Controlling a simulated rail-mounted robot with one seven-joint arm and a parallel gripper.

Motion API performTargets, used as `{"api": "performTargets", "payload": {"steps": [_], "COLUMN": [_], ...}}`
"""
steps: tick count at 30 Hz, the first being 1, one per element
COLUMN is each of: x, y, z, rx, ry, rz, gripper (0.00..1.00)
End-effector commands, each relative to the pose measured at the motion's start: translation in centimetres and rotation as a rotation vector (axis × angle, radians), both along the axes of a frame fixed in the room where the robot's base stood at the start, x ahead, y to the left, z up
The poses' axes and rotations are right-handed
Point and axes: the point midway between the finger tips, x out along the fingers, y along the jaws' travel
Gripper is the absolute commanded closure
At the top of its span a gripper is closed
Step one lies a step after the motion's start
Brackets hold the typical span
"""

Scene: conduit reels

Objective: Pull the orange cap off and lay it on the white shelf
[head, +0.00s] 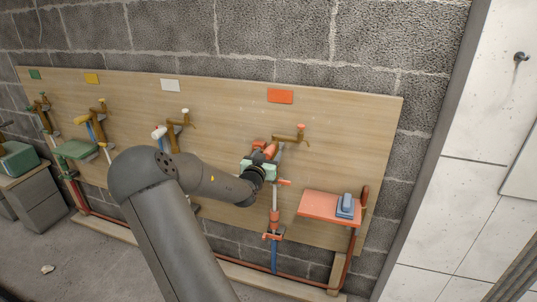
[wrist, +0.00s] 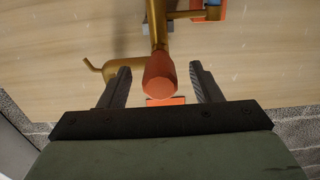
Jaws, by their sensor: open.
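The orange cap (wrist: 160,76) sits on the end of a brass pipe (wrist: 158,25) in the wrist view. It also shows in the head view (head: 270,151), partly covered by my gripper. My gripper (wrist: 161,84) is open, with one finger on each side of the cap and a visible gap on both sides. In the head view my gripper (head: 263,166) is at the orange-labelled station on the board. No white shelf can be made out; my arm covers much of the white-labelled station.
An orange shelf (head: 317,206) with a blue block (head: 345,206) on it stands right of my gripper. A brass spout (wrist: 97,70) is beside the left finger in the wrist view. A white cap (head: 158,133), a yellow cap (head: 81,120) and a green shelf (head: 76,149) are further left.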

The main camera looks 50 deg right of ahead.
Motion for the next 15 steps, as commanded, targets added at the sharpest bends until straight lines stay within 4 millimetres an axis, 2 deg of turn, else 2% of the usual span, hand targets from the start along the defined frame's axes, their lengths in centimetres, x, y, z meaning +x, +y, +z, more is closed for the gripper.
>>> {"api": "performTargets", "payload": {"steps": [2,3,9,15], "x": [0.00,0.00,0.04,0.05], "y": [0.00,0.00,0.01,0.29], "z": [0.03,0.03,0.04,0.05], "rx": [0.000,0.000,0.000,-0.001], "ry": [0.000,0.000,0.000,0.000], "rz": [0.000,0.000,0.001,0.003], "gripper": [0.42,0.47,1.00,1.00]}}
